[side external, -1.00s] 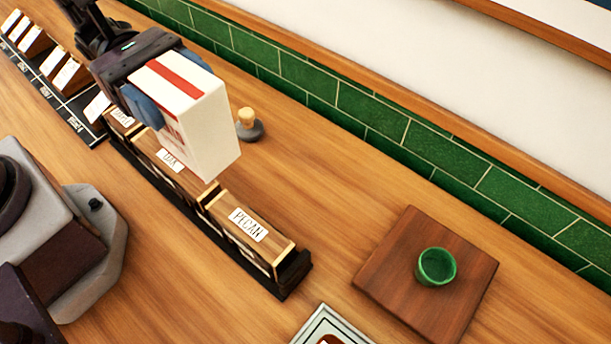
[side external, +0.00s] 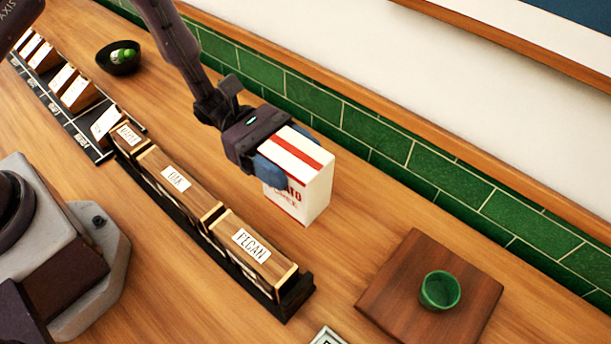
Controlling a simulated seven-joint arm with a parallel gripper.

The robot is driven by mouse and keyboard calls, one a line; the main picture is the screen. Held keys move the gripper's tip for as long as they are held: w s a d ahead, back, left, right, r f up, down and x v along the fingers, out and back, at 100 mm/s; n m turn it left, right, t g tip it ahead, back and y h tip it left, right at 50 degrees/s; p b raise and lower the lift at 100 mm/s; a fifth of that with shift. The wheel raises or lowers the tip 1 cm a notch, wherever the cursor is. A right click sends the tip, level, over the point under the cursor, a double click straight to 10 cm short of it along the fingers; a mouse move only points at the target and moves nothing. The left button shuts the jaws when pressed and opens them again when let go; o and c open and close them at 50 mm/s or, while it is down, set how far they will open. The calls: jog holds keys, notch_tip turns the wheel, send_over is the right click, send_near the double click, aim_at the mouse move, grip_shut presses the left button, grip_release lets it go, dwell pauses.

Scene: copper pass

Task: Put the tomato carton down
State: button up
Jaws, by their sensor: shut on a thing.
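The tomato carton (side external: 315,190) is white with a red stripe on top and red lettering on its front. My gripper (side external: 287,168) is shut on it, with blue finger pads on its sides. The carton is upright, between the rack of wooden boxes and the green tiled wall. I cannot tell for certain whether its base touches the wooden counter (side external: 345,245). Part of its left side is hidden by the gripper.
A black rack of labelled wooden boxes (side external: 262,270) stands to the left. A wooden board (side external: 385,295) with a green cup (side external: 440,291) is at the lower right. A dark bowl (side external: 118,62) with green items stands at the upper left. Green tiles (side external: 420,170) edge the counter.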

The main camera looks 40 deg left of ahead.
aim_at(327, 195)
jog(key=shift+w+d+f, duration=0.25)
jog(key=shift+w+f, duration=0.15)
jog(key=shift+f, duration=0.1)
jog(key=shift+w+d+f, duration=0.25)
jog(key=shift+w+f, duration=0.1)
jog(key=shift+f, duration=0.15)
jog(key=shift+w+d+f, duration=0.1)
jog(key=shift+w+f, duration=0.1)
jog(key=shift+f, duration=1.55)
jog(key=shift+f, duration=0.1)
jog(key=o, duration=1.4)
jog(key=shift+c, duration=0.2)
